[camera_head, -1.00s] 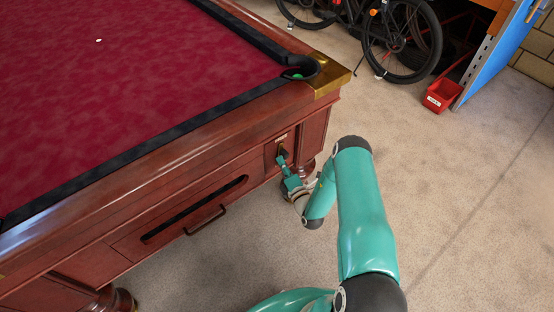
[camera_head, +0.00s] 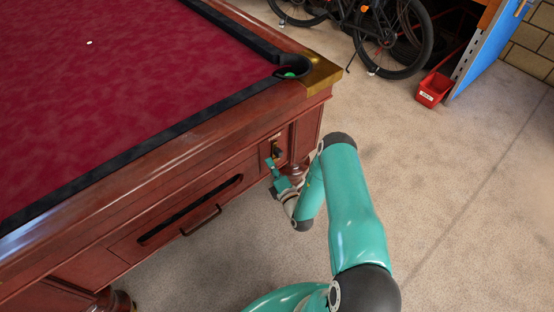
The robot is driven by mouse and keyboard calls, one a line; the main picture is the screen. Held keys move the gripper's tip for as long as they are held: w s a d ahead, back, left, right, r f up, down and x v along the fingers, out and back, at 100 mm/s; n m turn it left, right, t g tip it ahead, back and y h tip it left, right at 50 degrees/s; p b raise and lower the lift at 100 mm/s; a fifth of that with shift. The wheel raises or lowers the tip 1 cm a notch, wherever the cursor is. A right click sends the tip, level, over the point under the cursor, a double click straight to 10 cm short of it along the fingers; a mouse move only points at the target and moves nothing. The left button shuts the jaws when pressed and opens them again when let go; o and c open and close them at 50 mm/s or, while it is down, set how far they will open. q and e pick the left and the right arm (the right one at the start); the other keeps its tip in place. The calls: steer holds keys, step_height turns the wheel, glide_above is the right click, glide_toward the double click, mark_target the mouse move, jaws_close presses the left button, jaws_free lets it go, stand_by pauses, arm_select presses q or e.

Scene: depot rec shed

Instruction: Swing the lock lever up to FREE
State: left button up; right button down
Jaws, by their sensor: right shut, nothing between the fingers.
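The lock lever (camera_head: 276,149) is a small dark piece on a plate on the pool table's wooden side (camera_head: 235,165), below the corner pocket. It is too small to tell its angle or read any marking. My right gripper (camera_head: 268,163) is teal, shut and empty. Its tip is just below and left of the lever, close to the table side; whether it touches cannot be told. My left gripper is not in view.
The drawer front with a slot and a handle (camera_head: 202,221) is left of the lever. A green ball (camera_head: 290,74) sits in the corner pocket. A red bin (camera_head: 434,89) and a bicycle (camera_head: 392,40) stand at the back. The floor on the right is clear.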

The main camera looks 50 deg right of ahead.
steer(key=a+p+v, duration=0.1)
steer(key=p+v, duration=0.1)
steer(key=v, duration=0.8)
steer(key=shift+w+a+r+p, duration=0.15)
steer(key=shift+a+r+p, duration=0.2)
steer(key=shift+r, duration=0.15)
